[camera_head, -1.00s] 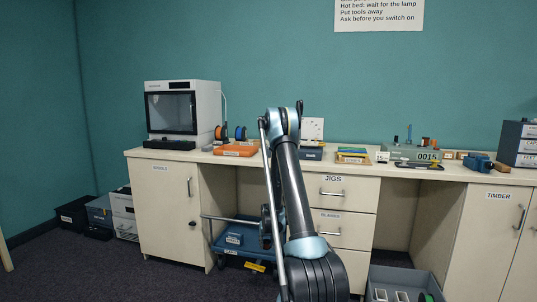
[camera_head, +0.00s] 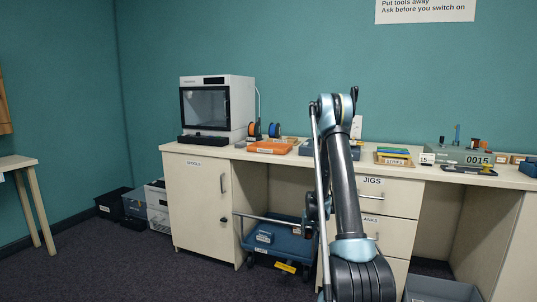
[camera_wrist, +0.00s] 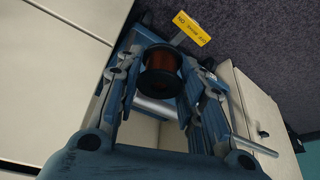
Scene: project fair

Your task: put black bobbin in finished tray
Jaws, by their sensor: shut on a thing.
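In the wrist view my gripper (camera_wrist: 160,72) is shut on a bobbin (camera_wrist: 161,82) with black ends and a reddish-brown winding, held between the fingertips. In the head view my arm stands in front of the bench, and the bobbin cannot be made out there. An orange tray (camera_head: 270,147) lies on the bench beside the white printer. The tray labels are too small to read, so I cannot tell which is the finished tray.
The bench (camera_head: 209,149) carries a white printer (camera_head: 217,105), two spools, an orange-yellow tray (camera_head: 393,159) and a grey box marked 0015 (camera_head: 462,155). Bins (camera_head: 135,203) stand on the floor at left. A grey crate (camera_head: 440,290) stands at lower right. Open floor lies at front left.

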